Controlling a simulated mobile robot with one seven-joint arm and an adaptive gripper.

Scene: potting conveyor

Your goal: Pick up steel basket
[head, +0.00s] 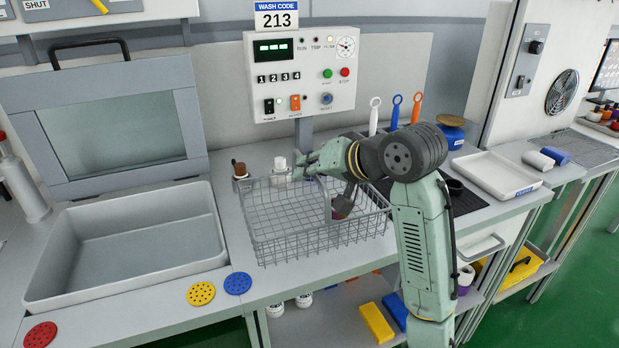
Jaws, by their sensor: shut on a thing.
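The steel basket (290,236), an open grey wire basket, is at the middle of the counter in the head view. The exact point of grip is partly hidden by my wrist and arm. A small dark reddish item shows low inside the basket, below my gripper. I cannot tell whether the basket rests on the counter or hangs just above it.
A grey basin with a raised lid (125,125) stands left. A control box (302,75) rises behind. A brown-topped jar (239,170) and white bottle (280,165) stand close behind the basket. Blue (238,283) and yellow (201,293) discs lie front left. A white tray (497,175) is right.

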